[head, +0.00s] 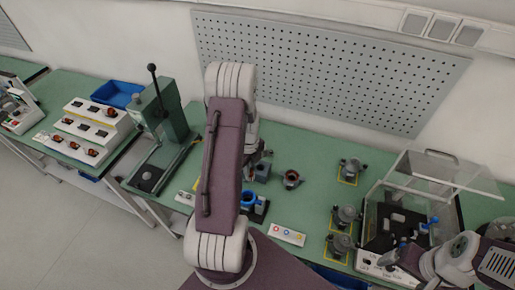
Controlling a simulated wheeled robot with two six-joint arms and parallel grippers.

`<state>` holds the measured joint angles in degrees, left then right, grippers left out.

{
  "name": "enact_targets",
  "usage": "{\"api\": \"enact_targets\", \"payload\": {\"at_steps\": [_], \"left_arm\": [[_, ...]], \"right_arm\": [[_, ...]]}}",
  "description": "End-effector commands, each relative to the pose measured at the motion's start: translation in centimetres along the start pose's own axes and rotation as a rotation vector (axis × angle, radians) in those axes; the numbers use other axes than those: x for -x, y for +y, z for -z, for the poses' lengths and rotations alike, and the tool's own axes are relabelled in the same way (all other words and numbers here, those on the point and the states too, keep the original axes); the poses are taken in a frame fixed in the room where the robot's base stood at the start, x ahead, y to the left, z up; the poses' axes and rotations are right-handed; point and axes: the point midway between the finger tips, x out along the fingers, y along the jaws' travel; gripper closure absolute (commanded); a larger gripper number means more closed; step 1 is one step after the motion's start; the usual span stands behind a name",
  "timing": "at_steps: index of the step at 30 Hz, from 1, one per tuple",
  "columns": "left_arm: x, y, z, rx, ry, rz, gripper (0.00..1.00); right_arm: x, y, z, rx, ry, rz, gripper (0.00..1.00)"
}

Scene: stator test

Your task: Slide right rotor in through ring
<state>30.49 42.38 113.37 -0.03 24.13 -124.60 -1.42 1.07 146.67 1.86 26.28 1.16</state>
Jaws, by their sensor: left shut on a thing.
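My left arm crosses the middle of the view, and its gripper (263,158) shows only in part as dark pieces beside the arm, over the bench. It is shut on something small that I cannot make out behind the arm. A dark ring with a copper-coloured inside (291,179) stands on the bench just to the right and nearer. A blue ring (248,198) on a dark holder stands partly behind my arm. I cannot pick out the right rotor with certainty. My right gripper (390,257) is small and unclear at the lower right, by the clear box.
Grey metal parts (349,168) stand on yellow-marked squares at the right. A clear-lidded box (400,205) is open there. A green lever press (168,125) stands at the left. A button panel (287,234) lies at the front. The green bench (310,145) is clear toward the back.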

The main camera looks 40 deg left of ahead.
Motion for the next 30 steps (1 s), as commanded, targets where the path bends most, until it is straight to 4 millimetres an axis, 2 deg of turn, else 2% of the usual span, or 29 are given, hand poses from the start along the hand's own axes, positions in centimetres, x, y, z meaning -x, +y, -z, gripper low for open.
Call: {"api": "enact_targets", "payload": {"at_steps": [1, 3, 7, 14, 25, 30], "left_arm": [[1.3, 1.6, 0.8, -0.038, 0.002, -0.003, 1.0], [1.7, 3.1, 1.6, -0.088, 0.001, -0.002, 1.0], [2.0, 4.7, 2.4, -0.139, 0.0, -0.001, 1.0], [1.4, 4.9, 2.5, -0.146, 0.0, 0.0, 1.0], [-2.6, 4.9, 2.6, -0.145, 0.001, -0.001, 1.0], [-3.4, 4.9, 2.6, -0.144, 0.001, -0.001, 1.0]], "right_arm": [[1.4, 0.0, 0.1, 0.0, 0.0, 0.0, 0.14], [1.9, 0.0, 0.2, 0.0, 0.0, 0.0, 0.14], [2.3, 0.0, 0.2, 0.0, -0.001, 0.0, 0.14], [1.8, 0.0, 0.2, 0.0, -0.001, 0.0, 0.14], [-1.8, 0.0, -0.2, 0.0, -0.001, 0.0, 0.14], [-2.5, 0.1, -0.3, 0.0, -0.001, 0.0, 0.14]]}}
